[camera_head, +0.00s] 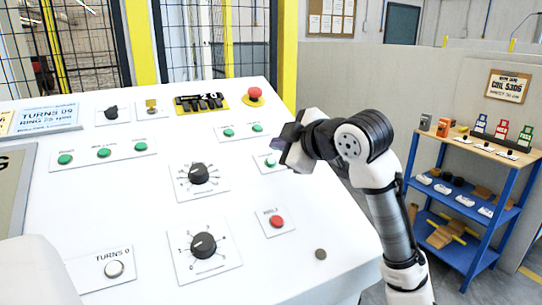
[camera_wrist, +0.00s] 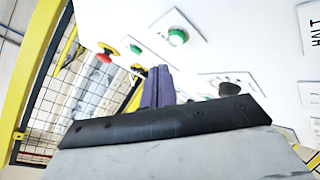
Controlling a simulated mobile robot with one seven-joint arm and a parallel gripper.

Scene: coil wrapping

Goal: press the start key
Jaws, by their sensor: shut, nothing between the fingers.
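A green key (camera_head: 270,163) on a small white plate sits at the right side of the sloping white panel (camera_head: 140,200). Its label is partly hidden and cannot be read, so I cannot confirm that it is the start key. My gripper (camera_head: 288,150) is at the panel's right edge, close to this plate and partly covering it. In the wrist view my gripper (camera_wrist: 157,78) has its dark fingers shut and empty. A green key (camera_wrist: 177,36) on a white plate shows beyond the fingertips, apart from them in the picture.
A red key (camera_head: 277,221) and two black dials (camera_head: 199,174) (camera_head: 204,245) lie nearby. A red mushroom button (camera_head: 254,94) stands at the panel's top right. Further green keys (camera_head: 103,152) sit at left. A blue shelf (camera_head: 478,200) stands at right, beyond the panel.

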